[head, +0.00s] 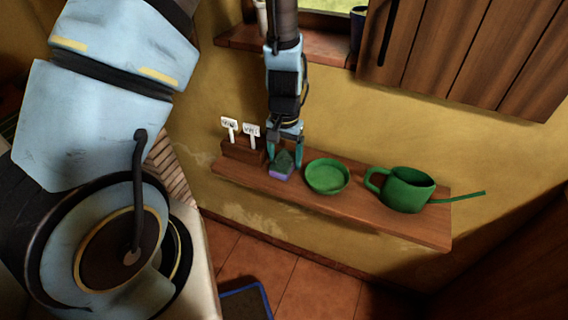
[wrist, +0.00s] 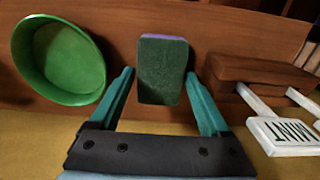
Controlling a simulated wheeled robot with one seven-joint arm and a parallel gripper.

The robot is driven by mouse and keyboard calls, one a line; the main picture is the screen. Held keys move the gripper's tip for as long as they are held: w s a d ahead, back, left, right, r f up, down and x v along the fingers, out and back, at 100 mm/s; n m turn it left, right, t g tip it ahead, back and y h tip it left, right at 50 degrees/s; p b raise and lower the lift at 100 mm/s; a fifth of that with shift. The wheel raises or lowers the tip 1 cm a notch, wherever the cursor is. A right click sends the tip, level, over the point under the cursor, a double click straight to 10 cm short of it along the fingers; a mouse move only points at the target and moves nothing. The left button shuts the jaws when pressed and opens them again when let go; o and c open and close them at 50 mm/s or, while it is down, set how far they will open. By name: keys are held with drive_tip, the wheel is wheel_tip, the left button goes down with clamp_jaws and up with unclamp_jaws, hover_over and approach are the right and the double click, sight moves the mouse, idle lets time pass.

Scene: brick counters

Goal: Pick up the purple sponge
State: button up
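The sponge (head: 281,173) is purple below with a dark green top face. It lies on the wooden wall shelf (head: 385,215), between the planter box and the green bowl. In the wrist view the sponge (wrist: 162,70) shows mostly its dark green face, with a thin purple edge at the far side. My gripper (head: 285,153) points down over the sponge. In the wrist view my gripper's (wrist: 160,88) teal fingers stand open on either side of the sponge's near part, with a gap visible on both sides.
A green bowl (head: 327,177) stands close to the right of the sponge, with a green watering can (head: 405,190) beyond it. A wooden planter box (head: 238,150) with white labels (wrist: 285,135), one reading MINT, stands on the other side. Wooden shutters (head: 465,50) hang above the shelf.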

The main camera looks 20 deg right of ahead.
sight(284, 159)
drive_tip(key=c, duration=1)
wheel_tip(284, 159, up, 10)
drive_tip(key=b, duration=0.1)
idle(0.4)
